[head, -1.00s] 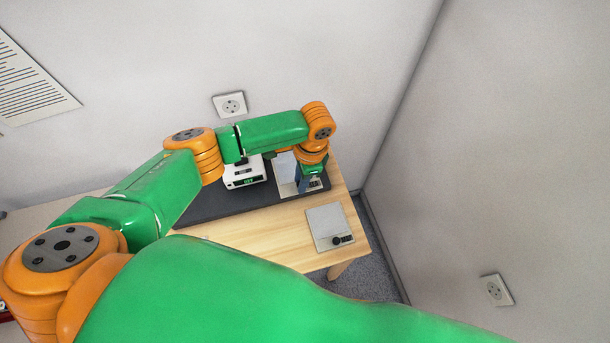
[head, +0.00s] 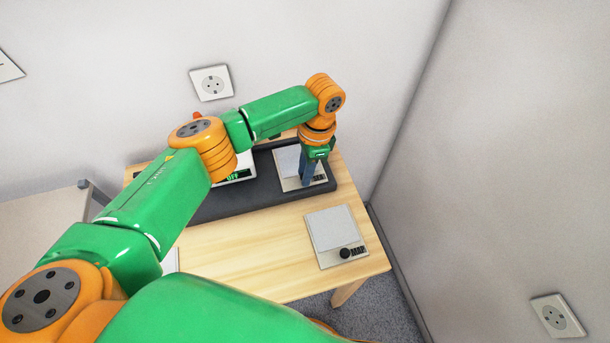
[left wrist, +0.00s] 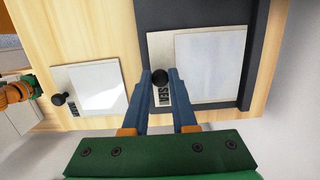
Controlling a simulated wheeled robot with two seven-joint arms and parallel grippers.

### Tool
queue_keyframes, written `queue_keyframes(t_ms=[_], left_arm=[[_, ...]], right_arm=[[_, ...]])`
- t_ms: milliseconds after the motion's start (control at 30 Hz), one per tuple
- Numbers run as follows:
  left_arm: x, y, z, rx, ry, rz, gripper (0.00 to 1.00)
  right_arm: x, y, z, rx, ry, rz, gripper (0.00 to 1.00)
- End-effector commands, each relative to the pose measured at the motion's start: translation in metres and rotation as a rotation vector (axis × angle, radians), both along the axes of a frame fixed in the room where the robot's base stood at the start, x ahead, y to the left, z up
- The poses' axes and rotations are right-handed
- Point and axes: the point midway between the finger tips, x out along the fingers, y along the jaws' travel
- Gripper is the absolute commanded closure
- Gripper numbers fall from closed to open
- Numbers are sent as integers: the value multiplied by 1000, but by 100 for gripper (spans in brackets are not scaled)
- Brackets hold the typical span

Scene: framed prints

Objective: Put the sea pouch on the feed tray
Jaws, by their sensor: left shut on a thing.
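The sea pouch, a flat pale pouch with a "SEA" label and a black knob, lies over the right end of the dark tray; it shows in the head view (head: 286,163) and left wrist view (left wrist: 210,65). My left gripper (head: 306,182) reaches down to its near edge. In the left wrist view my left gripper's fingers (left wrist: 161,80) are shut on the knob. I cannot tell whether the pouch rests or hangs slightly above. The dark tray (head: 228,205), apparently the feed tray, has a raised rim.
A similar pale pouch marked "MAP" (head: 333,230) lies on the wooden table (head: 270,245), nearer the front right corner. A white device with a green "OFF" display (head: 240,175) stands behind my left arm. Walls close in behind and right.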

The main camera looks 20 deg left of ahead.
Motion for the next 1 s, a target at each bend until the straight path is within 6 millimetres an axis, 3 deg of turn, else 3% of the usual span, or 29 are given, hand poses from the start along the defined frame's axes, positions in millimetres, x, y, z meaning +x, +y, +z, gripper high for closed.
queue_keyframes(t_ms=[167, 200, 267, 300, 633, 1000], left_arm=[[0, 0, -3, 0, 1, 1, 100], [0, 0, -2, 1, 0, 1, 64], [0, 0, -2, 1, 0, 1, 48], [0, 0, -2, 1, 0, 1, 45], [1, 0, 5, 0, -1, 0, 45], [8, -13, 99, -1, -2, 1, 45]], right_arm=[[0, 0, 1, 0, 0, 0, 50], [0, 0, 1, 0, 1, 0, 50], [0, 0, 1, 0, 1, 0, 50], [0, 0, 1, 0, 1, 0, 50], [0, 0, 1, -1, 1, 0, 50], [0, -1, -7, -1, 1, 0, 50]])
